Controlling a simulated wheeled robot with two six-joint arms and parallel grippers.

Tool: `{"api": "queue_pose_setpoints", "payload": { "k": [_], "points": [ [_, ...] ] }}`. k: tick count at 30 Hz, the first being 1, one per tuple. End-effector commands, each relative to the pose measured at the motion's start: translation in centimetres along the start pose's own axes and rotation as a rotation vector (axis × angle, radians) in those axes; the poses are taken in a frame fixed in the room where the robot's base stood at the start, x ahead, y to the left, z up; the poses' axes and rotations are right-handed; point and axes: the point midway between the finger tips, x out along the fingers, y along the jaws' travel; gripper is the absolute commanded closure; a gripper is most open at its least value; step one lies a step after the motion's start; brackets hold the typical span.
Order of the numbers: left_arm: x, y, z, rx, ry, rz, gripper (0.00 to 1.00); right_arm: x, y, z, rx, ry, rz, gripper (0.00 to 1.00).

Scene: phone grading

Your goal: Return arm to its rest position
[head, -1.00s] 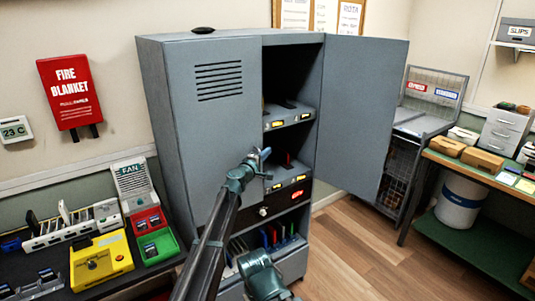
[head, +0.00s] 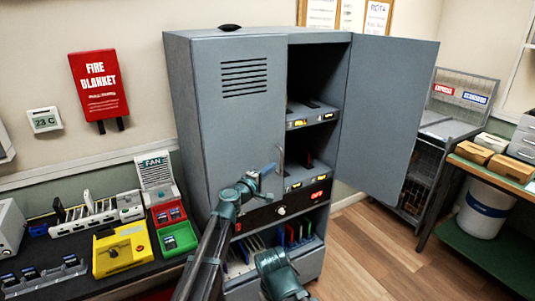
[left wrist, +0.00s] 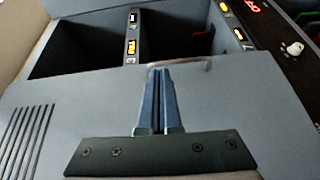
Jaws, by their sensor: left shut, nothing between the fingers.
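My left gripper (head: 268,170) is shut and empty in front of the grey cabinet (head: 200,130). Its blue fingers (left wrist: 160,100) lie together in the left wrist view, near the handle (left wrist: 180,66) of the cabinet's closed left door (left wrist: 60,120). I cannot tell whether they touch the handle. The cabinet's right door (head: 385,120) stands wide open. The shelves behind it have yellow-lit labels and a dark item on each. A second teal arm part of mine shows at the bottom middle, but no right gripper fingers are seen.
A dark bench on the left holds a yellow device (head: 122,250), a green tray (head: 178,238), a red tray and a white rack. A wire cage stand (head: 440,130) and a green-shelved table with boxes (head: 477,155) stand on the right. Wooden floor (head: 365,240) is clear between.

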Motion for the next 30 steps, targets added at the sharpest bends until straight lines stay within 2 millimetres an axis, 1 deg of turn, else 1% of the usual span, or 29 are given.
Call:
{"api": "queue_pose_setpoints", "payload": {
  "k": [2,5,6,8,9,11,12,14,15,18,20,21,24,30],
  "points": [
    [-1.6,-0.9,1.0,0.07,-0.044,-0.037,1.0,0.0,0.0,0.0,0.0,0.0,0.0,0.5],
    [-4.8,-3.4,3.0,0.219,-0.146,-0.137,1.0,0.0,0.0,0.0,0.0,0.0,0.0,0.5],
    [-6.5,-4.8,3.9,0.286,-0.196,-0.193,1.0,0.0,0.0,0.0,0.0,0.0,0.0,0.5],
    [-9.3,-7.3,4.8,0.384,-0.271,-0.29,1.0,0.0,0.0,0.0,0.0,0.0,0.0,0.5],
    [-11.3,-9.0,5.3,0.444,-0.319,-0.36,1.0,0.0,0.0,0.0,0.0,0.0,0.0,0.5],
    [-14.6,-11.6,5.7,0.525,-0.389,-0.475,1.0,0.0,0.0,0.0,0.0,0.0,0.0,0.5],
    [-17.0,-13.3,5.8,0.573,-0.432,-0.556,1.0,0.0,0.0,0.0,0.0,0.0,0.0,0.5],
    [-20.5,-15.6,5.7,0.633,-0.492,-0.678,1.0,0.0,0.0,0.0,0.0,0.0,0.0,0.5],
    [-22.7,-16.8,5.5,0.663,-0.525,-0.753,1.0,0.0,0.0,0.0,0.0,0.0,0.0,0.5],
    [-27.5,-19.1,4.8,0.715,-0.588,-0.919,1.0,0.0,0.0,0.0,0.0,0.0,0.0,0.5],
    [-30.1,-20.0,4.3,0.735,-0.616,-1.004,1.0,0.0,0.0,0.0,0.0,0.0,0.0,0.5],
    [-31.6,-20.5,4.0,0.745,-0.631,-1.057,1.0,0.0,0.0,0.0,0.0,0.0,0.0,0.5],
    [-35.3,-21.4,3.3,0.761,-0.663,-1.179,1.0,0.0,0.0,0.0,0.0,0.0,0.0,0.5],
    [-42.0,-22.1,2.3,0.77,-0.71,-1.4,1.0,0.0,0.0,0.0,0.0,0.0,0.0,0.5]
  ]
}}
